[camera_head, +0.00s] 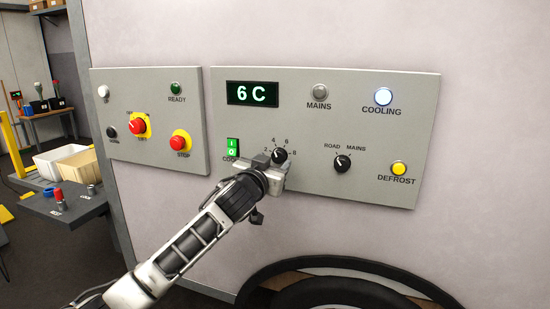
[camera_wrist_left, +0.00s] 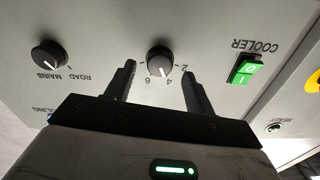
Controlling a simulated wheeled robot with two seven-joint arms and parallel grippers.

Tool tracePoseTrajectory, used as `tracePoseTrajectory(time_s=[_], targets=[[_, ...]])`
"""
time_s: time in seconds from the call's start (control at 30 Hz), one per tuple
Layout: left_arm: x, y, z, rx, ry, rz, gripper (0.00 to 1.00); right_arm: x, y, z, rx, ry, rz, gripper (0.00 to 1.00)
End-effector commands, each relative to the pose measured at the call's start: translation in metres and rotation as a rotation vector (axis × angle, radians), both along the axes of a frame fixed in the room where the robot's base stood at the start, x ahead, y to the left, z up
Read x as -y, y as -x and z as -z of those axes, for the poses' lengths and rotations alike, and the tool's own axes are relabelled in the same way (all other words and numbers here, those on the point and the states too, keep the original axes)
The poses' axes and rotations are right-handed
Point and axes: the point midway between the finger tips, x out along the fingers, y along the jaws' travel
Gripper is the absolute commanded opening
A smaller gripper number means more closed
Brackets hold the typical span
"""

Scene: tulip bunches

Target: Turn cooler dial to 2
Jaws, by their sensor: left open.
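The cooler dial (camera_head: 279,156) is a round black knob with a white pointer on the grey right-hand panel, ringed by the numbers 2, 4, 6 and 8. The display (camera_head: 252,93) reads 6 C. My left gripper (camera_head: 270,165) is at the panel just below and left of the dial. Its fingers (camera_wrist_left: 158,72) are open, one on each side of the dial, with gaps between. My right gripper is not in view.
The green cooler switch (camera_head: 233,146) is left of the dial, and the ROAD/MAINS selector (camera_head: 342,162) is to its right. The left panel (camera_head: 150,155) carries a red stop button (camera_head: 180,140). A side table with bins (camera_head: 66,162) stands at left. A wheel arch is below the panel.

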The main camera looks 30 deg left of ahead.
Motion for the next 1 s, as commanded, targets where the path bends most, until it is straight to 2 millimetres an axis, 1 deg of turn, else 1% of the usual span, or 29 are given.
tracePoseTrajectory(time_s=[0.03,0.1,0.2,0.53,0.57,0.6,0.67,0.7,1.0], targets=[[-0.002,-0.007,-0.001,0.0,0.002,-0.002,0.54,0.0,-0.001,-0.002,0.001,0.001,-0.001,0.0],[-0.003,-0.014,0.0,0.0,0.001,-0.001,0.54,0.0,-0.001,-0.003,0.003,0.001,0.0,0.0],[-0.005,-0.02,0.0,0.0,0.001,-0.001,0.54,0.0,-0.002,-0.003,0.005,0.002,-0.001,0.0],[-0.005,-0.023,0.001,0.0,0.0,0.001,0.54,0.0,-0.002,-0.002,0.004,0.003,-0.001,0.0],[-0.005,-0.023,0.001,0.0,0.0,0.001,0.48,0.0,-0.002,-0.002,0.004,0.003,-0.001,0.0],[-0.005,-0.023,0.001,0.0,0.0,0.001,0.37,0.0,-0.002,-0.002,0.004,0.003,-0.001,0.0],[-0.005,-0.023,0.001,0.0,0.0,0.0,0.21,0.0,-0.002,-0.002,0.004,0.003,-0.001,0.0],[-0.005,-0.023,0.001,0.0,0.0,0.0,0.1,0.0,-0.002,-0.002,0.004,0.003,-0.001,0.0],[-0.005,-0.023,0.001,0.004,0.021,0.001,0.09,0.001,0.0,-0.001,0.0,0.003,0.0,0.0]])
